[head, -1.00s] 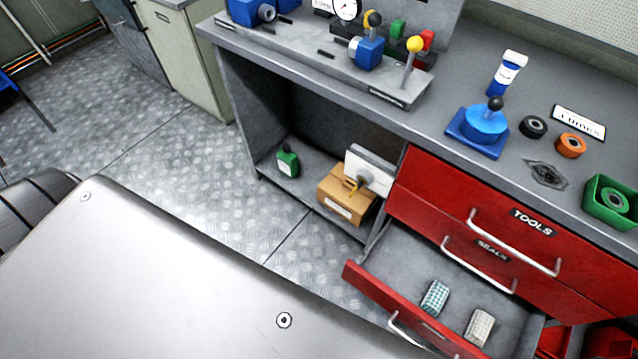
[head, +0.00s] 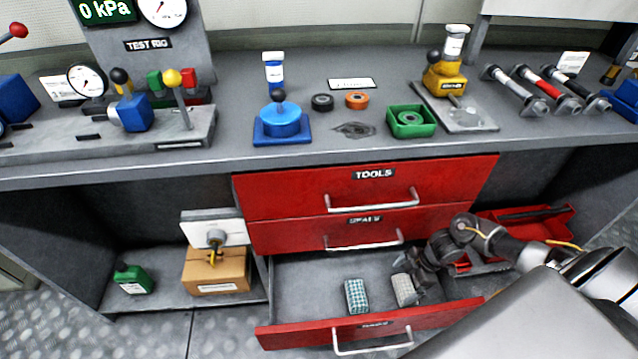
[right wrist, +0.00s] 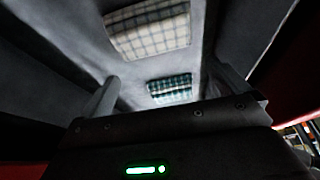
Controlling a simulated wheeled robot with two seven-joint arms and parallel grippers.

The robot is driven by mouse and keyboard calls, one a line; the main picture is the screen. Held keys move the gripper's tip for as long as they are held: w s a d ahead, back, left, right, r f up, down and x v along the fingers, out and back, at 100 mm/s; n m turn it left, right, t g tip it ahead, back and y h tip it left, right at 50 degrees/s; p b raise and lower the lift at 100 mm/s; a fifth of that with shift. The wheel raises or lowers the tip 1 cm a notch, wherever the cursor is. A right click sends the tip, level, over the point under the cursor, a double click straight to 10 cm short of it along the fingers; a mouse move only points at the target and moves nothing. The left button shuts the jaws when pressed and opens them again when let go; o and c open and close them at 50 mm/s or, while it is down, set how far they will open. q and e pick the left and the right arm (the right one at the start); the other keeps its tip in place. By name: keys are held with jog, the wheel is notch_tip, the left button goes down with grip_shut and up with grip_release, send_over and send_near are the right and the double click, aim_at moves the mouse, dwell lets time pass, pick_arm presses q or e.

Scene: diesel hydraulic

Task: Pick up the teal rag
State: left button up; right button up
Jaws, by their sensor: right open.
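The teal rag (head: 357,296) is a folded teal-and-white checked cloth lying in the open bottom drawer (head: 310,285). It also shows between my fingers in the right wrist view (right wrist: 171,90). A beige checked rag (head: 404,289) lies just right of it, and it shows at the top of the right wrist view (right wrist: 150,28). My right gripper (head: 424,290) is open and empty over the drawer's right part, beside the beige rag and apart from the teal one. Its tips partly blend into the dark drawer. My left gripper is out of view.
The closed red drawers (head: 352,192) and their handles stand directly above and behind the open drawer. A red tray (head: 525,225) is behind my right arm. A cardboard box (head: 217,275) and green bottle (head: 134,281) stand on the lower shelf at left.

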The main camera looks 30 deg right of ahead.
jog(key=shift+w+a+f, duration=0.1)
jog(key=shift+a, duration=0.15)
jog(key=shift+w+a, duration=0.1)
jog(key=shift+a, duration=0.2)
jog(key=p, duration=0.1)
send_near(357, 292)
notch_tip(357, 292, down, 5)
jog(key=shift+d+r, duration=0.1)
jog(key=shift+r, duration=0.05)
jog(key=shift+a, duration=0.55)
jog(key=shift+w+a, duration=0.25)
jog(key=shift+a, duration=0.3)
jog(key=b+x, duration=0.1)
jog(key=x, duration=0.3)
jog(key=shift+d, duration=0.1)
jog(key=shift+f+b, duration=0.3)
jog(key=shift+f, duration=0.2)
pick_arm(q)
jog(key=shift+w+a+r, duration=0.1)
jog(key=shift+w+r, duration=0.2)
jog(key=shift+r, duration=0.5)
pick_arm(e)
jog(key=c, duration=0.6)
